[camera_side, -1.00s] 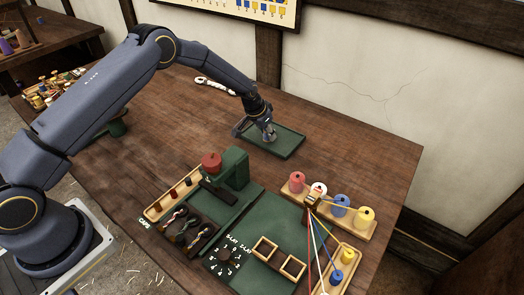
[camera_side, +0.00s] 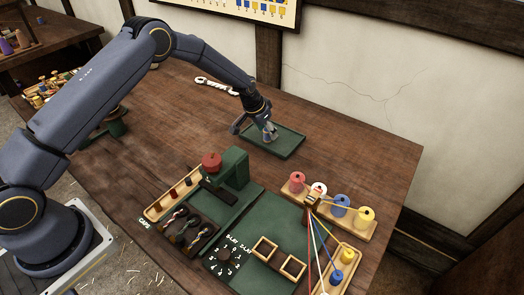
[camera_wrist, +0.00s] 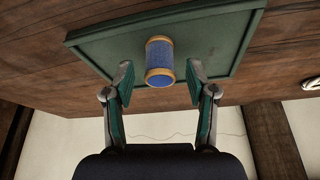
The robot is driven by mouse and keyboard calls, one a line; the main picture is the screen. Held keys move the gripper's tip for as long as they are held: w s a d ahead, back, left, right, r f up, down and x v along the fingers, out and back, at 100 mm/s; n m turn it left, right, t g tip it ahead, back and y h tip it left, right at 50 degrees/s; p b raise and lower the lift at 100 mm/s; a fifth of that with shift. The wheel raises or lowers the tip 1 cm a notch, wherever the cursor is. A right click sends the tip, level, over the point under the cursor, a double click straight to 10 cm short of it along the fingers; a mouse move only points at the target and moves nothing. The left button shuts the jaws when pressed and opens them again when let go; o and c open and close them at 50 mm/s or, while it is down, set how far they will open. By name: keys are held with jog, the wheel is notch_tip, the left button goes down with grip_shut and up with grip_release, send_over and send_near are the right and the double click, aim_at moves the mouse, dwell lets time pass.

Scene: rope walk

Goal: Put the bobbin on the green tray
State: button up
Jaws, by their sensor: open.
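The bobbin (camera_wrist: 159,62) has a blue winding between two tan rims. In the wrist view it is against the green tray (camera_wrist: 100,45), between my gripper's fingers, with a gap on each side. It appears to stand on the tray, though its contact with the surface is hard to make out. My gripper (camera_wrist: 160,84) is open around it. In the side view my gripper (camera_side: 257,130) is over the left part of the green tray (camera_side: 290,143), and the bobbin there is too small and covered to make out clearly.
A wooden rack of coloured spools (camera_side: 340,210) with strung threads stands at the right. Bare table surrounds the tray.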

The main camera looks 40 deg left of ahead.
jog(key=s+f+v, duration=0.1)
jog(key=s+v, duration=0.2)
jog(key=v, duration=2.5)
jog(key=s+r+n, duration=0.1)
jog(key=s+r, duration=0.1)
jog(key=s, duration=1.1)
jog(key=s+r+n+t, duration=0.1)
jog(key=s+r, duration=0.2)
jog(key=s, duration=1.1)
jog(key=shift+a+r+y, duration=0.35)
jog(key=shift+a+y, duration=0.05)
jog(key=shift+a, duration=0.1)
